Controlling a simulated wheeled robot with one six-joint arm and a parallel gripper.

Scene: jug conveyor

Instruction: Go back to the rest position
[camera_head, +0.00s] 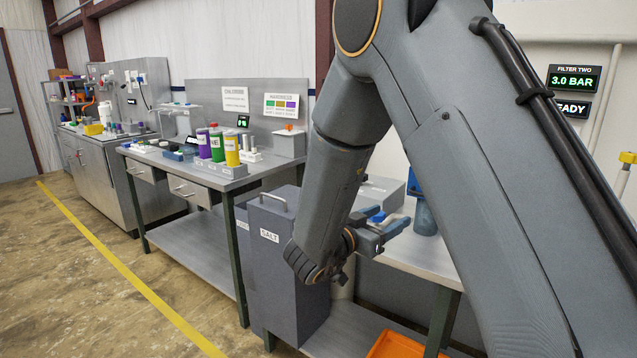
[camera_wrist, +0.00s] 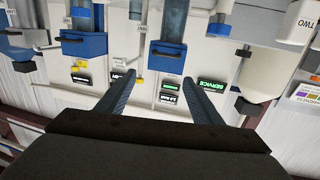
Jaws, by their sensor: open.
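My gripper (camera_head: 381,229) is at the end of my bent grey arm, in front of the white bench on the right in the head view. In the wrist view, my gripper (camera_wrist: 158,82) shows two dark fingers spread well apart with nothing between them. Beyond the fingers, that view shows the wall upside down, with blue-ended filter housings (camera_wrist: 168,55) and small lit displays. My arm hides much of the right bench and the wall behind it.
A grey bin marked SALT (camera_head: 285,265) stands close beside my forearm. An orange tray (camera_head: 400,346) is low at the bottom. A grey workbench (camera_head: 195,171) holds purple, green and yellow containers. A filter display (camera_head: 574,79) reads 3.0 BAR. The floor at left is clear, with a yellow line.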

